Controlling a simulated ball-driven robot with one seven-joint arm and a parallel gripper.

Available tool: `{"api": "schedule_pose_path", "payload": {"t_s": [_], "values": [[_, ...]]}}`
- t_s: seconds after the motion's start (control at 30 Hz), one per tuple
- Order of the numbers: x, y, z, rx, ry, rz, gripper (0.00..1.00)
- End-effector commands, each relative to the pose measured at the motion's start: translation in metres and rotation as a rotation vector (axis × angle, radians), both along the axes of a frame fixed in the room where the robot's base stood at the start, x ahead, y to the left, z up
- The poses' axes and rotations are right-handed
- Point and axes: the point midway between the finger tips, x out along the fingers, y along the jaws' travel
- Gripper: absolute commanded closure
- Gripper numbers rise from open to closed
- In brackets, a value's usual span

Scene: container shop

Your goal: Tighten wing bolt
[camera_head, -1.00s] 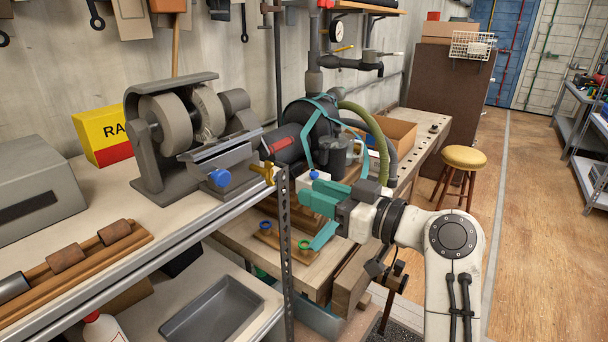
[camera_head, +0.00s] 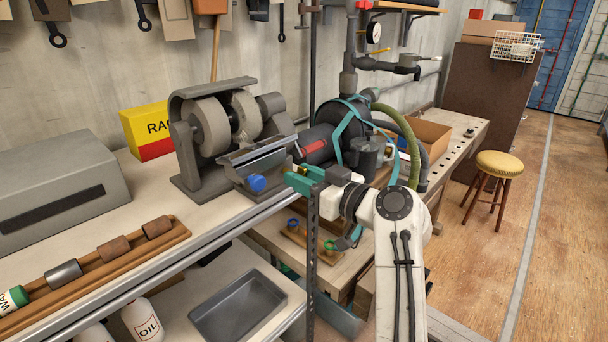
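The gold wing bolt (camera_head: 303,168) is at the right end of the grinder's (camera_head: 208,127) grey tool rest, right of a blue knob (camera_head: 257,183). Only a small bit of it shows, at my gripper's fingers. My gripper (camera_head: 300,180) has green fingers that reach left to the bolt, close to the tool rest. The fingers overlap the bolt in this view, and their gap is hidden, so I cannot tell whether they are shut on it or only beside it.
A perforated metal post (camera_head: 312,245) of the shelf stands just below my gripper. A dark pump-like machine (camera_head: 345,120) with hoses is behind it. A yellow and red box (camera_head: 147,128) stands left of the grinder. A grey tray (camera_head: 238,303) lies on the lower shelf. Floor is clear near the stool (camera_head: 500,163).

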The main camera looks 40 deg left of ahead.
Motion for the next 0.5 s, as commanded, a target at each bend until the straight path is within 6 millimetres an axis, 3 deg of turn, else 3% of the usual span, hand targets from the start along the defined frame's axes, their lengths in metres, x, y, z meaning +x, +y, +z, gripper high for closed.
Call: {"api": "schedule_pose_path", "payload": {"t_s": [0.2, 0.5], "values": [[0.0001, -0.0001, -0.0001, 0.0, 0.0, 0.0, 0.7], [0.0001, -0.0003, -0.0001, 0.0, 0.0, 0.0, 0.99]]}}
